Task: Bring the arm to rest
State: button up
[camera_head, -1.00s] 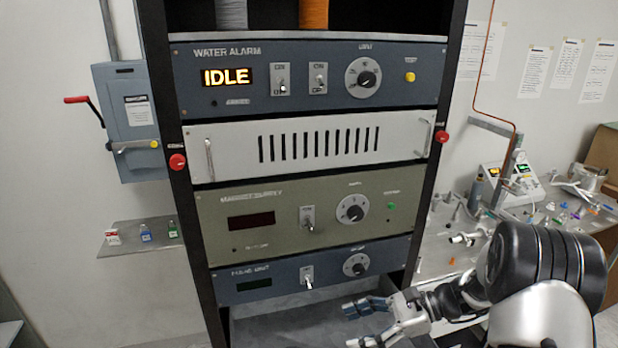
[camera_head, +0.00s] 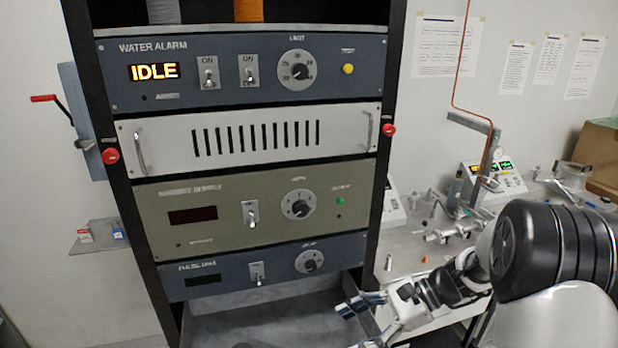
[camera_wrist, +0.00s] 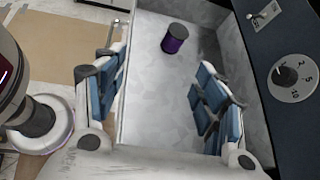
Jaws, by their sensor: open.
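My gripper (camera_head: 362,318) is at the lower right in the head view, in front of the rack's lowest part, with my arm folded in from the right. In the wrist view my gripper (camera_wrist: 160,95) is open and empty, its blue-padded fingers wide apart. Between and beyond the fingers lies a grey drawer or tray floor (camera_wrist: 155,115). A small dark purple cylinder (camera_wrist: 175,39) stands on it, apart from both fingers.
The equipment rack (camera_head: 385,200) stands close on the left, its water alarm panel (camera_head: 240,70) reading IDLE. A dial (camera_wrist: 292,78) is near the right finger. A cluttered bench (camera_head: 425,245) lies behind my arm. A small shelf (camera_head: 95,240) is at left.

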jog(key=s+d+r+n+t+h+b, duration=0.1)
jog(key=s+n+h+b, duration=0.4)
jog(key=s, duration=0.6)
jog(key=s+d+r+n+t+h+b, duration=0.1)
jog(key=s+d+n+t+h+b, duration=0.3)
jog(key=s+n, duration=0.6)
jog(key=s+h+b, duration=0.1)
jog(key=h, duration=0.1)
jog(key=shift+t+h, duration=0.4)
